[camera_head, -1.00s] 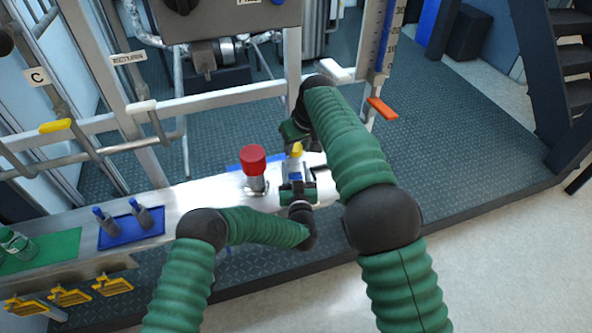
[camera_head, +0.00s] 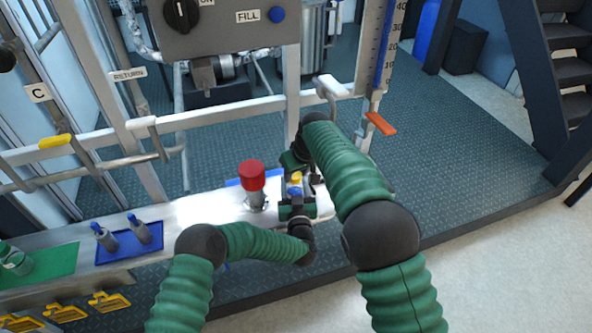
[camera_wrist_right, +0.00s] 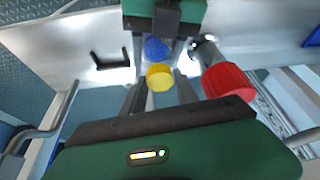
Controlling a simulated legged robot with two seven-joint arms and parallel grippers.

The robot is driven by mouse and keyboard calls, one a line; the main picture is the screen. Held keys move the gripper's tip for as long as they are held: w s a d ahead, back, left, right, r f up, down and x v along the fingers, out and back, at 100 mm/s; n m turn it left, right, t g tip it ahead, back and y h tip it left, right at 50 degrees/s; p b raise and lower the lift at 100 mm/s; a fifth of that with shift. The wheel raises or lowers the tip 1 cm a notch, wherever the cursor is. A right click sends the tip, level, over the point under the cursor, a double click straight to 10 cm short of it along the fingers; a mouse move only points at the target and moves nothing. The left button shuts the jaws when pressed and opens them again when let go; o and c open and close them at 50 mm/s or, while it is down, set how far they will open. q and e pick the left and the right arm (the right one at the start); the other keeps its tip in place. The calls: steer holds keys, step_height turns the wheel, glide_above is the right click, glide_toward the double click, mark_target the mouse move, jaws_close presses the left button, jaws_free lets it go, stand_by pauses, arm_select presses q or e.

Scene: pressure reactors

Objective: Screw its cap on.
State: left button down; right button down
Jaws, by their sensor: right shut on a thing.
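A yellow round cap (camera_head: 296,178) is between the fingers of my right gripper (camera_head: 299,172), which is shut on it; the cap also shows in the right wrist view (camera_wrist_right: 160,76). A blue-topped piece (camera_head: 295,191) is just below the cap, and in the right wrist view (camera_wrist_right: 156,48) it is between the dark fingers of my left gripper (camera_wrist_right: 158,46). My left gripper also shows in the head view (camera_head: 297,208), low over the bench. Whether its fingers press on the blue piece is unclear. Whether cap and blue piece touch is unclear.
A red-topped post (camera_head: 251,176) stands on the metal bench (camera_head: 180,215), close left of both grippers. A blue mat (camera_head: 128,245) with two grey, blue-topped pieces and a green mat (camera_head: 45,270) lie further left. An orange-handled valve (camera_head: 380,123) is behind right.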

steer(key=shift+f, duration=0.3)
steer(key=shift+f, duration=0.6)
stand_by(0.4)
steer(key=m+h, duration=0.1)
steer(key=m, duration=0.2)
steer(key=shift+a, duration=0.15)
steer(key=c, duration=0.9)
jaws_free()
steer(key=shift+r, duration=0.2)
